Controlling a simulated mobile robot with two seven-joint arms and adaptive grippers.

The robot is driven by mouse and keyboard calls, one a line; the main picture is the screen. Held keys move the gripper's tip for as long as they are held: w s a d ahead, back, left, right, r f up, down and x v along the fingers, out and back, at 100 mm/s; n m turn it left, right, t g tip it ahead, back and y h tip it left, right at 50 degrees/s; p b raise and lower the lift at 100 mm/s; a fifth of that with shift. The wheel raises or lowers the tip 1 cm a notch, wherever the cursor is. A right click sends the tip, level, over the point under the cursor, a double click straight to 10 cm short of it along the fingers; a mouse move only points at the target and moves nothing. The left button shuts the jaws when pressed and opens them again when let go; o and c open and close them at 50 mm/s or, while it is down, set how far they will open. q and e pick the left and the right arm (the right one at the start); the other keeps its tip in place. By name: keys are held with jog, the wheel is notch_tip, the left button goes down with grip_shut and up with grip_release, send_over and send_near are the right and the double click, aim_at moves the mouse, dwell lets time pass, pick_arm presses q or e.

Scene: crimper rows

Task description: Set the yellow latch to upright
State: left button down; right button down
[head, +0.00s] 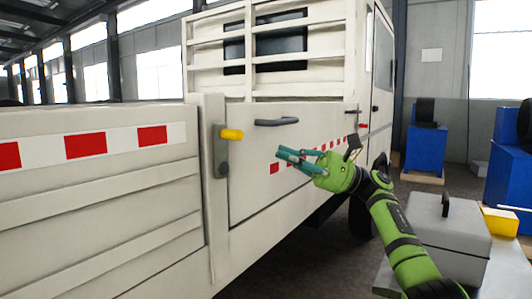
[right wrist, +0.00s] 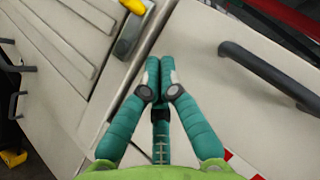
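The yellow latch (head: 232,134) is on a grey plate (head: 220,160) fixed to the truck's side post. In the head view its yellow grip sticks out sideways to the right, roughly level. In the right wrist view the yellow latch (right wrist: 128,36) is at the top, left of and beyond the fingertips. My right gripper (head: 281,153) is to the right of the latch and a little lower, apart from it. In the right wrist view its teal fingers (right wrist: 160,62) meet at their tips with nothing between them. My left gripper is not in view.
A dark bar handle (head: 276,122) is on the cream panel right of the latch. The cream side panel (head: 100,195) fills the left. Blue stands (head: 425,149) and a grey box (head: 448,226) are at the right. The space between gripper and latch looks clear.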

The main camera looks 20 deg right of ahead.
jog(key=v, duration=0.4)
jog(key=shift+s+d+r, duration=0.1)
jog(key=shift+s+d, duration=0.15)
jog(key=shift+d, duration=0.1)
jog(key=shift+w, duration=0.1)
